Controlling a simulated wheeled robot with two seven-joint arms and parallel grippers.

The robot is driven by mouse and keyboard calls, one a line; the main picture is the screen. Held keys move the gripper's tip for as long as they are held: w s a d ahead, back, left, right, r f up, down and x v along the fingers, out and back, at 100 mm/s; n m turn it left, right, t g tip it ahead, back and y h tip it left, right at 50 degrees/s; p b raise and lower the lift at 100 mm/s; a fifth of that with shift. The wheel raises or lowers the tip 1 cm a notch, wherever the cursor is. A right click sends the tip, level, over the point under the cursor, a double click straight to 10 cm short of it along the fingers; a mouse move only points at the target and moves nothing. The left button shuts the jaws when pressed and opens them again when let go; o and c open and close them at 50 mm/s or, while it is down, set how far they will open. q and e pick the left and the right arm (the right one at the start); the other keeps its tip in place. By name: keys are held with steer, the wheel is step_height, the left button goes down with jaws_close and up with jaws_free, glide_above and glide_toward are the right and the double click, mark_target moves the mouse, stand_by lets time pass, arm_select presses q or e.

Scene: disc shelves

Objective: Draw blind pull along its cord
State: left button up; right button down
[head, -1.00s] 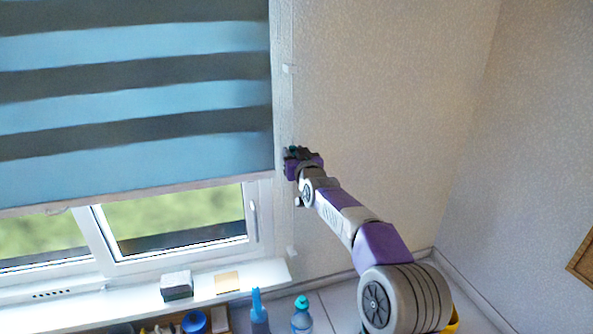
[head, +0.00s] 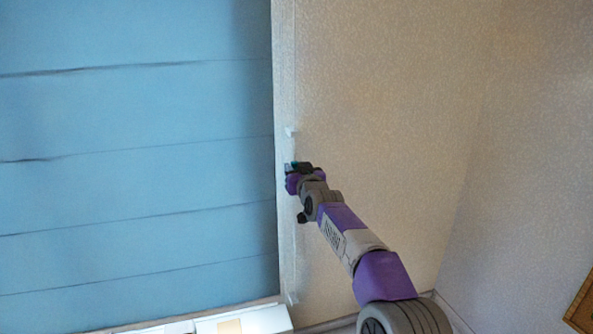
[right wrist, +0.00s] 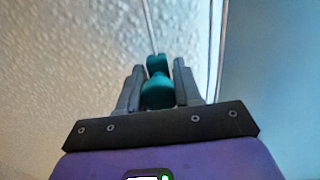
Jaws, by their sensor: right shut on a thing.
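The blue blind (head: 140,180) covers the window in the head view, its bands lined up into almost unbroken blue with thin dark lines. My right gripper (head: 291,168) is at the blind's right edge, in front of the window frame. In the right wrist view, the teal pull (right wrist: 157,88) sits between the two grey fingers of my right gripper (right wrist: 158,86), which is shut on it. The thin pale cord (right wrist: 149,28) runs up from the pull. My left gripper is not in view.
The textured wall (head: 390,120) to the right of the blind is bare. A brown framed thing (head: 580,300) is at the far right.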

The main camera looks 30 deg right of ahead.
steer(key=shift+s+r, duration=0.1)
steer(key=shift+r, duration=0.55)
steer(key=c, duration=1.1)
jaws_free()
steer(key=shift+o, duration=1.6)
steer(key=shift+f, duration=0.25)
steer(key=shift+f, duration=0.1)
steer(key=s+a+b, duration=0.1)
steer(key=s+b, duration=0.1)
steer(key=s, duration=0.5)
steer(key=shift+s+b, duration=0.2)
steer(key=shift+b, duration=0.1)
